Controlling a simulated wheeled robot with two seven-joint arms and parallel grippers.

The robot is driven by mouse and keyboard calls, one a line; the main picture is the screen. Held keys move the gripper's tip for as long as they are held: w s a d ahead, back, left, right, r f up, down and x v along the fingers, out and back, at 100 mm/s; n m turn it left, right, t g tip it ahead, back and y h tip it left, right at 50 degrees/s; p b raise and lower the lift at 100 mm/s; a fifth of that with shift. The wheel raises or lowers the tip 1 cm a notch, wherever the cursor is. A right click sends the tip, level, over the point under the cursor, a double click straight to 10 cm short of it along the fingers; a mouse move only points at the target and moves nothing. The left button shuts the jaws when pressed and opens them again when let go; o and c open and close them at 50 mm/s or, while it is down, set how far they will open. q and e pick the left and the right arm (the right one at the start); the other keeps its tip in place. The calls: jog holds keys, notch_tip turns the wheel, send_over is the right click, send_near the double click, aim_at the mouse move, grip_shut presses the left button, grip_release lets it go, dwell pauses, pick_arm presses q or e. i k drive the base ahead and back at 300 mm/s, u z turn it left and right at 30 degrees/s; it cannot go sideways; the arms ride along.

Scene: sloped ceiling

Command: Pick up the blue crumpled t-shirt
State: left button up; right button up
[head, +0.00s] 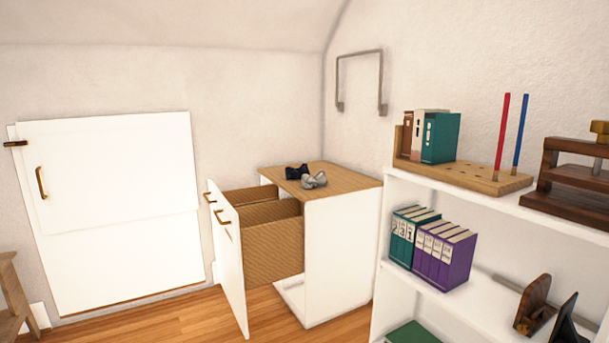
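Neither of my grippers shows in the head view.
The cabinet's drawer (228,262) stands pulled out to the left. A white shelf (450,193) with books, a wooden pencil holder and wooden items fills the right. A white wall door (115,220) is at left. Wooden floor (180,318) shows clear in front.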

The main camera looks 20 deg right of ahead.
aim_at(291, 173)
jog(key=z, duration=0.5)
jog(key=i, duration=1.25)
jog(key=z, duration=1)
jog(key=i, duration=0.7)
jog(key=u, duration=1.4)
jog(key=i, duration=1.35)
jog(key=u, duration=0.5)
